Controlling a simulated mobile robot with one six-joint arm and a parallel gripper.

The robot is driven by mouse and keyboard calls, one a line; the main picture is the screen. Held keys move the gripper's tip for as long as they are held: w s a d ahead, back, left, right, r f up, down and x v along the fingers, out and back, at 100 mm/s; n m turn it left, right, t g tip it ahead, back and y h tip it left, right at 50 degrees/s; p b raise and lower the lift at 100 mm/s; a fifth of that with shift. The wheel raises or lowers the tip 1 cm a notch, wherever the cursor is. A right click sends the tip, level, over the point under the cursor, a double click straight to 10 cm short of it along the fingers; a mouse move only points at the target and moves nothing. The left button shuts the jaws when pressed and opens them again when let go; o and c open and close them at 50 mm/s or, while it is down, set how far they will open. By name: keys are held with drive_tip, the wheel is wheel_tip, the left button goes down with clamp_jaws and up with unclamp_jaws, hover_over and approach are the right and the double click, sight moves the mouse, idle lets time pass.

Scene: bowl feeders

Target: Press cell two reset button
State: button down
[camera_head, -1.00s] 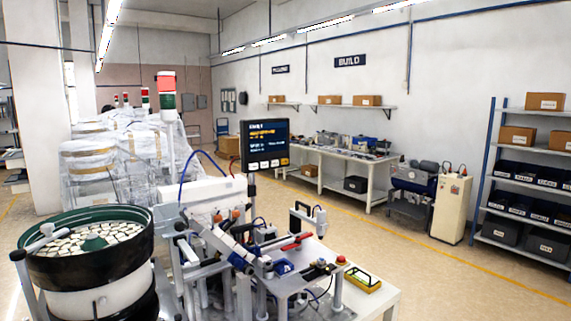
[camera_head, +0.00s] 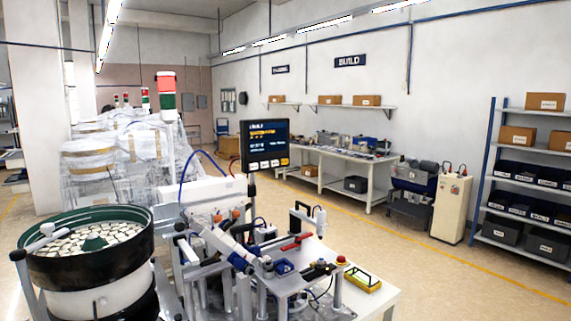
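A dark display panel (camera_head: 265,145) stands on a post behind the feeder machine, with lit text and a row of pale buttons (camera_head: 268,163) along its lower edge. The labels are too small to read. A red mushroom button (camera_head: 341,260) sits at the right end of the machine's front bench, beside a small control box (camera_head: 320,264). I cannot tell which control is the cell two reset button. My gripper is not in view.
A green-rimmed bowl feeder (camera_head: 88,218) full of pale parts stands at the left front. A yellow-edged handheld device (camera_head: 363,280) lies on the white bench corner. Wrapped machines (camera_head: 115,155) stand behind. The floor (camera_head: 440,285) on the right is clear up to the shelving (camera_head: 492,180).

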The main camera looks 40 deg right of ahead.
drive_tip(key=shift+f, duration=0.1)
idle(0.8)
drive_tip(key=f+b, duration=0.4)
drive_tip(key=b, duration=0.1)
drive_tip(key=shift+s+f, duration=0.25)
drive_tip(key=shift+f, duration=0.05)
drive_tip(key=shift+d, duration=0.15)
idle(0.3)
